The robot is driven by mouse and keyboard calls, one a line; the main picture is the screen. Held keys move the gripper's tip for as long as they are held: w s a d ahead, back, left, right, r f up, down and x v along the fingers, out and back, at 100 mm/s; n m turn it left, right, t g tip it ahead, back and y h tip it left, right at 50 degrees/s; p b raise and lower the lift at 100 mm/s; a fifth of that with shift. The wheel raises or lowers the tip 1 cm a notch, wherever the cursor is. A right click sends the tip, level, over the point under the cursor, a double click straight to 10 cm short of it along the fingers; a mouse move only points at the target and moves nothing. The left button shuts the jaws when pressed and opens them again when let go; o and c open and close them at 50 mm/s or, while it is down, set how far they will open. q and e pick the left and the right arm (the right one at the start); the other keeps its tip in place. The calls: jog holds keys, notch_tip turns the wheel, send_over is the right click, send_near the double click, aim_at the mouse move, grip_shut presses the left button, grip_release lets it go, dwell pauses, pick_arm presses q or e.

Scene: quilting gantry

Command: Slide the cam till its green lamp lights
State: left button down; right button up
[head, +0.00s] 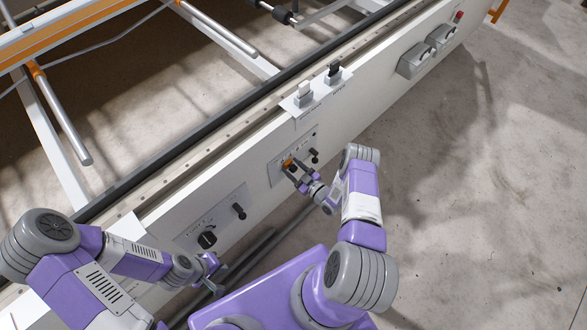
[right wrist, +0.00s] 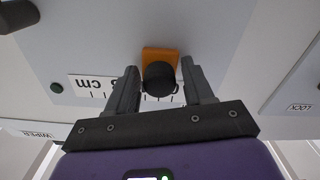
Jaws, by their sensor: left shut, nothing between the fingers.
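The cam is an orange block with a round black knob (right wrist: 159,76) on a pale panel. It shows as a small orange spot (head: 287,162) in the head view. A printed cm scale (right wrist: 92,87) runs beside it, partly hidden by a finger. My right gripper (right wrist: 162,88) is open, with one finger on each side of the knob and a visible gap to each. It also shows at the panel in the head view (head: 294,171). A small dark green lamp (right wrist: 56,88) looks unlit. My left gripper (head: 216,277) is shut and empty, low in front of the machine.
A black handle (head: 314,156) sits right of the cam. Further left, another panel carries a round black knob (head: 207,239) and a black handle (head: 239,211). Two switches (head: 319,83) stand on the ledge above. Concrete floor (head: 480,200) at right is clear.

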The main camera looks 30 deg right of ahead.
grip_shut()
jog(key=shift+w+d+b, duration=0.15)
jog(key=shift+d+b, duration=0.35)
jog(key=shift+d, duration=0.1)
jog(key=shift+o, duration=1)
grip_release()
jog(key=p+v, duration=0.1)
jog(key=v, duration=0.6)
jog(key=shift+s+p, duration=0.25)
jog(key=shift+p, duration=0.1)
